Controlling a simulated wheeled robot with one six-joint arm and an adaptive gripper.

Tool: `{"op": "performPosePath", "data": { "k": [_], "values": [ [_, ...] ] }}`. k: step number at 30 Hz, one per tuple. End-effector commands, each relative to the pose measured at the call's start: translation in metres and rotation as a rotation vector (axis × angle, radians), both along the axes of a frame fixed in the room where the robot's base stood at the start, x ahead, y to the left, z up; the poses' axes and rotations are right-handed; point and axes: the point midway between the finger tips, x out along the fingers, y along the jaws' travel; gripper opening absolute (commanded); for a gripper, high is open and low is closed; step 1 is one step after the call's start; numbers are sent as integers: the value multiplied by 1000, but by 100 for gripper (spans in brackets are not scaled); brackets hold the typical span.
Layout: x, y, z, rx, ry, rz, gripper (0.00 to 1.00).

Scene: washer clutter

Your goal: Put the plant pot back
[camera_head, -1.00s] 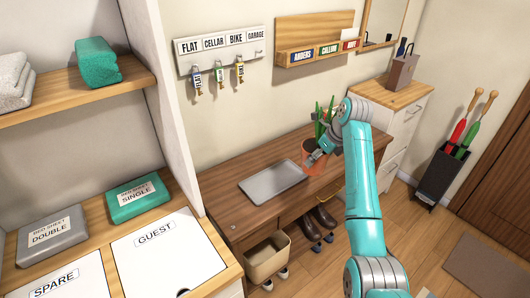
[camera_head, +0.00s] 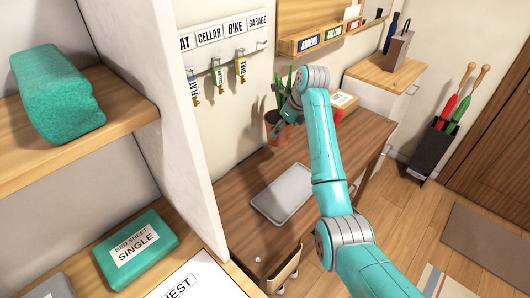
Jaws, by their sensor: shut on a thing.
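The plant pot (camera_head: 274,133) is terracotta-coloured with upright green leaves, above the back of the brown wooden desk (camera_head: 238,216) near the wall. My gripper (camera_head: 286,117) is shut on the pot, at its upper right side. My arm hides part of the pot and of the gripper's fingers. I cannot tell whether the pot's base touches the desk top.
A grey tray (camera_head: 283,193) lies on the desk in front of the pot. Labelled keys (camera_head: 218,78) hang on the wall to the left. A letter rack (camera_head: 318,43) is above.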

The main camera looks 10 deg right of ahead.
Motion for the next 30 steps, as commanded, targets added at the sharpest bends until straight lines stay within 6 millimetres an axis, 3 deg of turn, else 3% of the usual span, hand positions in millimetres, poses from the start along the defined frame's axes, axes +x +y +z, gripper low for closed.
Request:
{"op": "performPosePath", "data": {
  "k": [5,25,30],
  "values": [
    [0,0,-10,0,0,0,24],
    [0,0,-92,0,0,0,24],
    [1,0,-99,0,-2,0,24]
  ]
}}
